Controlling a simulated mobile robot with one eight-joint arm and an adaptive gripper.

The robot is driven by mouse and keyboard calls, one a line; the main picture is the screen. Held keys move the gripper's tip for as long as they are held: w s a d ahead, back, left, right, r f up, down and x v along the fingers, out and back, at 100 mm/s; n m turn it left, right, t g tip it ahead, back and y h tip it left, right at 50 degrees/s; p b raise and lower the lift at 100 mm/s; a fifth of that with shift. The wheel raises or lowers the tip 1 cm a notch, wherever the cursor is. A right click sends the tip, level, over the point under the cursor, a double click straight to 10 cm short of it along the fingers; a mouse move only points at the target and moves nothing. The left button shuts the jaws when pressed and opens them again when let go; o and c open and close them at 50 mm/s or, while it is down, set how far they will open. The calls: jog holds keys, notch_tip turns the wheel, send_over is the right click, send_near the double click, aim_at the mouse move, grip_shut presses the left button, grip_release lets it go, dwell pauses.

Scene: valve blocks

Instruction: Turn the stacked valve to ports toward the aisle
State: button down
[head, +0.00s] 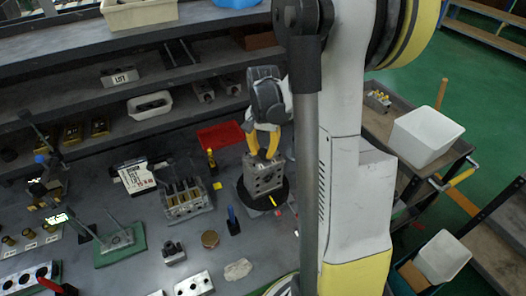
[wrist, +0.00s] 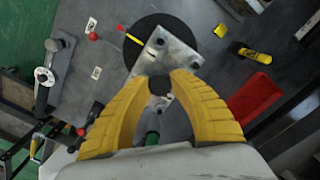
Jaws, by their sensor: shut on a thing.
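The stacked valve (head: 262,177) is a grey metal block with dark port holes in its sides. It stands upright on a round black disc (head: 246,199) with a yellow mark by its front edge. My gripper (head: 262,157) reaches down from above, its yellow fingers shut on the top of the valve. In the wrist view my gripper (wrist: 161,84) closes over the grey valve (wrist: 178,50), with the black disc (wrist: 150,22) behind it. The fingers hide part of the valve's top.
A valve tray (head: 187,208) with brass parts stands left of the disc, and a red tray (head: 220,135) lies behind. A blue-handled tool (head: 233,222) stands close in front. Shelves (head: 150,70) run along the back. A cart with a white bin (head: 425,135) stands right.

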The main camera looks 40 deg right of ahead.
jog(key=c, duration=1.1)
grip_release()
notch_tip(320, 180, up, 12)
